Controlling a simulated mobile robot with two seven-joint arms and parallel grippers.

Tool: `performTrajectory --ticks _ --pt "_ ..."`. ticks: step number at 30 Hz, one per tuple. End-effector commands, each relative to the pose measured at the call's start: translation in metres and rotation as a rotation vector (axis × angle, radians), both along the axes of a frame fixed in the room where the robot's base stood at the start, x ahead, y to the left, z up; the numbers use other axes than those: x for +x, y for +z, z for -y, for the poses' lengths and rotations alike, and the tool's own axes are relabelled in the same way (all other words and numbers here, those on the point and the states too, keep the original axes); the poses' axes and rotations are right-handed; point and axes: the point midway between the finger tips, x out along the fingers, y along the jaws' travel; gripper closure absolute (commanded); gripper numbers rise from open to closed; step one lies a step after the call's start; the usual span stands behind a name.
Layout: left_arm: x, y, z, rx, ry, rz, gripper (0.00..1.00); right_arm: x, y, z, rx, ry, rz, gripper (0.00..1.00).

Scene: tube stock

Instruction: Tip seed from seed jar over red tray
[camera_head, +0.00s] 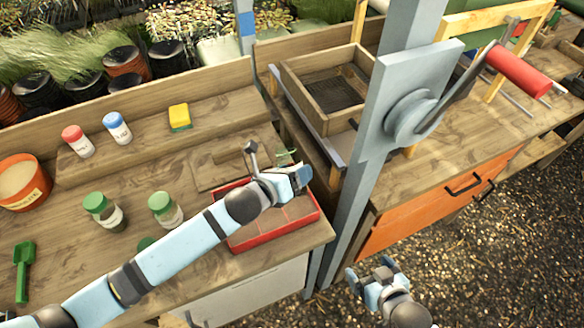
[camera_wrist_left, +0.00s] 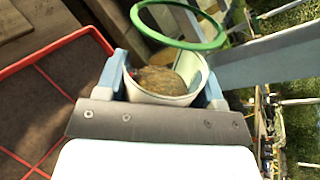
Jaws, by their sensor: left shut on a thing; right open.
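The red tray (camera_head: 265,239) lies on the bench near its front right edge. It also shows at the left of the left wrist view (camera_wrist_left: 62,38), with thin red dividers and a dark floor. My left gripper (camera_head: 298,178) is above the tray's far right part. In the left wrist view its fingers are shut on the seed jar (camera_wrist_left: 165,99), a pale clear jar with a green ring at its mouth and brown seed inside. The jar looks tilted; how far I cannot tell. In the head view my gripper mostly hides it. My right gripper (camera_head: 377,274) is open and empty, low beyond the bench.
A grey post (camera_head: 370,150) with a crank stands right of the tray, close to my left gripper. A wooden sieve box (camera_head: 320,100) is behind. Green-lidded jars (camera_head: 103,209), a green scoop (camera_head: 24,268) and an orange pot (camera_head: 22,183) are left.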

Motion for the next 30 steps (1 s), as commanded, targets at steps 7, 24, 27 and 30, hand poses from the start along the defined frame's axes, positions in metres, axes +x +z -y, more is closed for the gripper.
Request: performTrajectory --ticks 7,24,27,30 --pt "-0.015 -0.014 0.006 -0.108 0.002 -0.262 0.69 0.001 0.008 0.0 0.0 0.0 0.005 0.08" --pt "-0.025 -0.043 0.01 -0.238 0.002 -0.574 0.69 0.0 0.0 -0.002 0.003 0.001 0.0 0.08" --pt "-0.025 -0.043 0.01 -0.238 0.001 -0.573 0.69 -0.001 0.0 -0.002 0.003 0.001 -0.001 0.08" --pt "-0.025 -0.043 0.01 -0.238 0.001 -0.573 0.69 -0.001 0.001 -0.002 0.003 0.001 0.0 0.08"
